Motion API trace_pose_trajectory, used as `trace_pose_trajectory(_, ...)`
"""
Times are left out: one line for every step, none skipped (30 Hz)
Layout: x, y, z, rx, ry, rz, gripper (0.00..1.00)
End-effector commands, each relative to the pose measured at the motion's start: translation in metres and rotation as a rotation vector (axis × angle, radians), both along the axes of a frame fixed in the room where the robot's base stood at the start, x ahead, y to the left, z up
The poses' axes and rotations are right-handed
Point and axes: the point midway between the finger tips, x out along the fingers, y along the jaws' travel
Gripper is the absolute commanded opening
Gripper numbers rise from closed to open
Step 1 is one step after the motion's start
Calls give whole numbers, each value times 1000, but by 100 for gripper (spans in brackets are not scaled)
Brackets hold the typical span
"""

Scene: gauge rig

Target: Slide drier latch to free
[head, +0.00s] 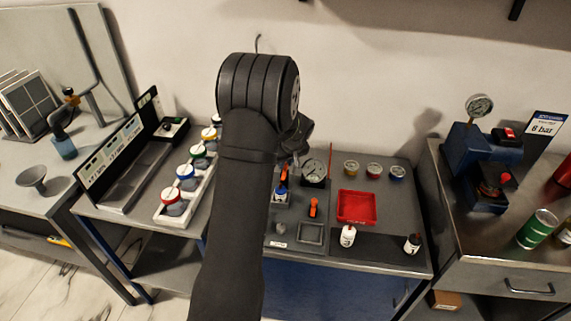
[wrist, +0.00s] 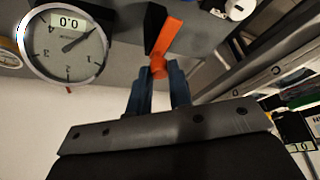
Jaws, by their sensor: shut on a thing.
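The orange latch (wrist: 168,38) shows in the wrist view as a narrow orange lever beside a black block. My gripper (wrist: 158,76) is shut on its rounded near end, with one blue-grey finger on each side. In the head view my arm covers most of the gripper. A small bit of orange (head: 295,160) shows just right of the arm, beside the gauge. I cannot tell how far along its travel the latch is.
A round white gauge (wrist: 64,44) stands close left of the fingers in the wrist view. In the head view, a red tray (head: 357,220), another orange part (head: 313,208) and several small cups and bottles occupy the bench. A blue pump (head: 477,160) stands on the right bench.

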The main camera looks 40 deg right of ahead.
Motion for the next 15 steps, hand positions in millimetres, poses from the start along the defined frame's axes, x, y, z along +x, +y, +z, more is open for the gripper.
trace_pose_trajectory(2, -3, 2, -9, -7, -3, 0)
trace_pose_trajectory(2, -3, 2, -9, -8, -3, 0)
trace_pose_trajectory(2, -3, 2, -9, -8, -3, 24)
trace_pose_trajectory(2, -3, 2, -10, -8, -3, 30)
trace_pose_trajectory(2, -3, 2, -9, -8, -3, 36)
trace_pose_trajectory(2, -3, 2, -9, -7, -3, 41)
trace_pose_trajectory(2, -2, 2, -8, -7, -3, 41)
trace_pose_trajectory(2, -2, 2, -7, -6, -3, 41)
trace_pose_trajectory(2, -2, 2, -7, -6, -3, 41)
trace_pose_trajectory(2, -2, 1, -7, -6, -2, 41)
trace_pose_trajectory(2, -2, 1, -7, -6, -2, 41)
trace_pose_trajectory(2, -2, 1, -6, -5, -2, 41)
trace_pose_trajectory(2, -2, 1, -6, -5, -2, 41)
trace_pose_trajectory(1, -2, 2, -6, -5, -2, 41)
trace_pose_trajectory(1, -2, 3, -6, -5, -2, 41)
